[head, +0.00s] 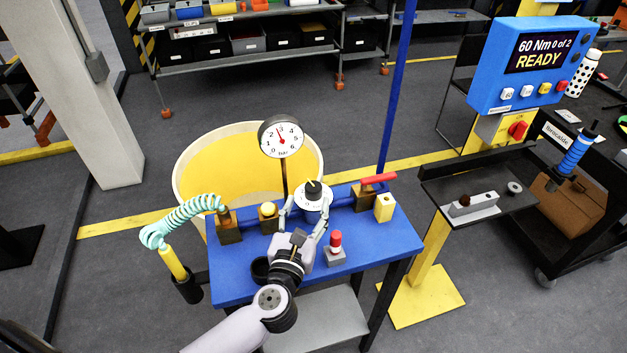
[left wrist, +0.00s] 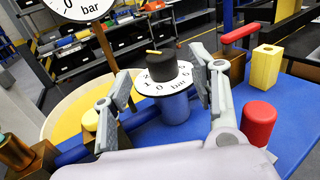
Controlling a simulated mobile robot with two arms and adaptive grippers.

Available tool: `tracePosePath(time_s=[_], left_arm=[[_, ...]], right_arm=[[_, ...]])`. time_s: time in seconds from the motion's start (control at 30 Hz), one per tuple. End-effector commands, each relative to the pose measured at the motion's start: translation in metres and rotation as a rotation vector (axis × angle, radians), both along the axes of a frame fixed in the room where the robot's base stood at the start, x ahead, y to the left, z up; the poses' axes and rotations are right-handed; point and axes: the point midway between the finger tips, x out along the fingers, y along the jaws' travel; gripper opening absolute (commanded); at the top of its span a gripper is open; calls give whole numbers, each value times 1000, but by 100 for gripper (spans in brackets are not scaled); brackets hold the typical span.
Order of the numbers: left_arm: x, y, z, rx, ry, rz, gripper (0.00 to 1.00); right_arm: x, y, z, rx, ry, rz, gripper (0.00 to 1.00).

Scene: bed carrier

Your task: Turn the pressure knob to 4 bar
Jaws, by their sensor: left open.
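The black pressure knob (head: 313,188) stands on a white numbered dial (head: 311,201) on the blue bench. In the left wrist view the knob (left wrist: 161,70) has a yellow mark on its top pointing left, and the dial (left wrist: 166,84) shows several numbers and "bar". The round gauge (head: 281,137) behind has a red needle pointing up and slightly left; its exact reading is unclear. My left gripper (head: 307,204) is open, with one finger on each side of the knob and dial. The fingers (left wrist: 165,82) appear apart from the knob. My right gripper is out of view.
On the blue bench (head: 235,284) stand a red button (head: 335,240), a red-handled valve (head: 378,179), a yellow block (head: 384,207) and a yellow-capped fitting (head: 268,210). A coiled teal hose (head: 180,212) is at left. A yellow round container (head: 215,150) stands behind.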

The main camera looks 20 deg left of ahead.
Motion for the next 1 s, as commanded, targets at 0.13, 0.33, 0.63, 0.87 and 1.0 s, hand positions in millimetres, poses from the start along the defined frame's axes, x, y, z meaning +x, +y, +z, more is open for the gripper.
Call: tracePosePath(time_s=[0.13,0.33,0.63,0.87,1.0], left_arm=[[32,2,3,2,-2,0,54],[60,5,1,1,0,0,54],[70,6,-1,1,1,0,54],[70,6,0,1,1,0,48],[70,6,0,1,1,0,39]], right_arm=[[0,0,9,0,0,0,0],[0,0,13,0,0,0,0],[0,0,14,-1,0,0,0],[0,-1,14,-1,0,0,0],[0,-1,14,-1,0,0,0]])
